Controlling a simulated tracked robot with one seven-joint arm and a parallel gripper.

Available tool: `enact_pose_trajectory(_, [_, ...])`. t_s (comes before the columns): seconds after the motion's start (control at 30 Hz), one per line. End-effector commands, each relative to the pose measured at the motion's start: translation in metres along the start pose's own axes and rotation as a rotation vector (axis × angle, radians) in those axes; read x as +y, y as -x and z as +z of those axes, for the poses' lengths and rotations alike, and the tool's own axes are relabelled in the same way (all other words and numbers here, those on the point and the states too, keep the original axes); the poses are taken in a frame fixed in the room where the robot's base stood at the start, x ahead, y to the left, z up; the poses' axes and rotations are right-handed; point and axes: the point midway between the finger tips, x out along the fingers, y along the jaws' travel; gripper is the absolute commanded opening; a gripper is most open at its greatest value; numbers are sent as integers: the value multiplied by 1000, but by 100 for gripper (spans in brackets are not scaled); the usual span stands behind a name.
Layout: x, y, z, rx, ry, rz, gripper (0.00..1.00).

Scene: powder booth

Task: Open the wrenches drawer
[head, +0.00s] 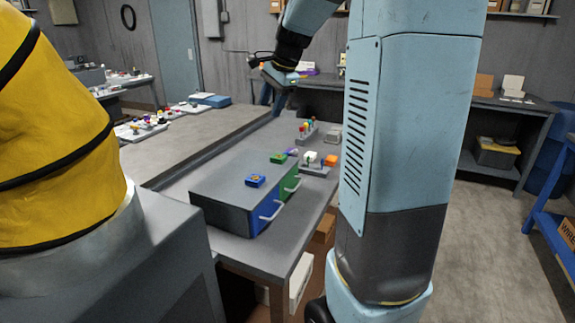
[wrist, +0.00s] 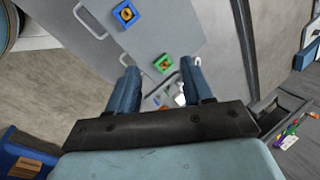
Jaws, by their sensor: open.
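A grey drawer cabinet (head: 222,187) stands on the bench, with a blue drawer front (head: 261,207) nearer me and a green drawer front (head: 288,186) beyond it. Each has a pale bar handle, and both look shut. I cannot read which drawer is for wrenches. My gripper (wrist: 160,85) is open and empty, above and beyond the cabinet in the head view.
Small coloured items on a rack (head: 308,132) and an orange block (head: 330,160) stand on the bench beyond the cabinet. A yellow ribbed cover (head: 60,120) fills the left foreground. Clear floor (head: 490,230) lies to the right.

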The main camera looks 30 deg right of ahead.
Motion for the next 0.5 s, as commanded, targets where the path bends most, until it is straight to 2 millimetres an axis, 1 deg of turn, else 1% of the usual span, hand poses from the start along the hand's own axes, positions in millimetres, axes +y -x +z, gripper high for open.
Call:
enact_pose_trajectory(0.03, [11,10,15,7,67,-6,51])
enact_pose_trajectory(0.2, [52,32,56,36,313,-10,51])
enact_pose_trajectory(0.37, [95,47,90,68,546,-9,51])
enact_pose_trajectory(0.5, [134,55,117,102,751,-4,51])
